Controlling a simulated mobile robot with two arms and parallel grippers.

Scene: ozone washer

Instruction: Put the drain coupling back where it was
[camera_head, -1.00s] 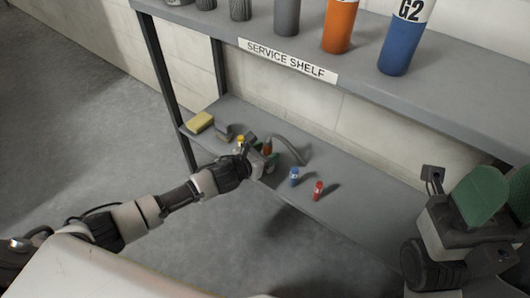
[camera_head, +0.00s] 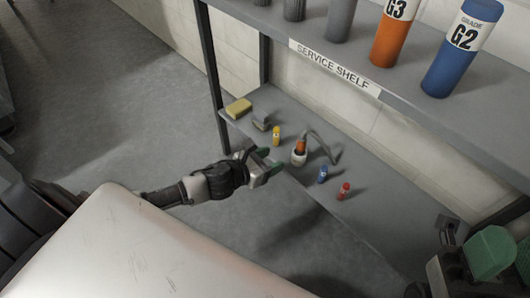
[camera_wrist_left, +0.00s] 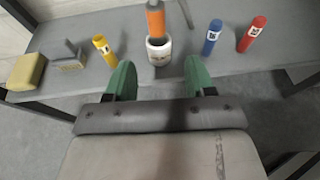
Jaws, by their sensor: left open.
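An orange cylindrical piece (camera_head: 300,146) stands in a small white cup with a dark rim (camera_head: 298,158) on the lower shelf, and a grey bent hose (camera_head: 324,146) is beside it. They also show in the left wrist view, the orange piece (camera_wrist_left: 155,20) above the white cup (camera_wrist_left: 159,52). No label tells me which part is the drain coupling. My left gripper (camera_head: 271,163) is open and empty, just off the shelf's front edge, short of the cup. In the left wrist view its green fingers (camera_wrist_left: 158,70) point toward the cup. My right gripper (camera_head: 492,252) is at the lower right, partly cut off.
Yellow (camera_head: 276,136), blue (camera_head: 322,174) and red (camera_head: 344,191) labelled small cylinders stand near the cup. A yellow sponge (camera_head: 239,108) and a grey block (camera_head: 261,122) lie at the left. The upper shelf (camera_head: 440,115) holds large bottles and overhangs. The shelf's right part is clear.

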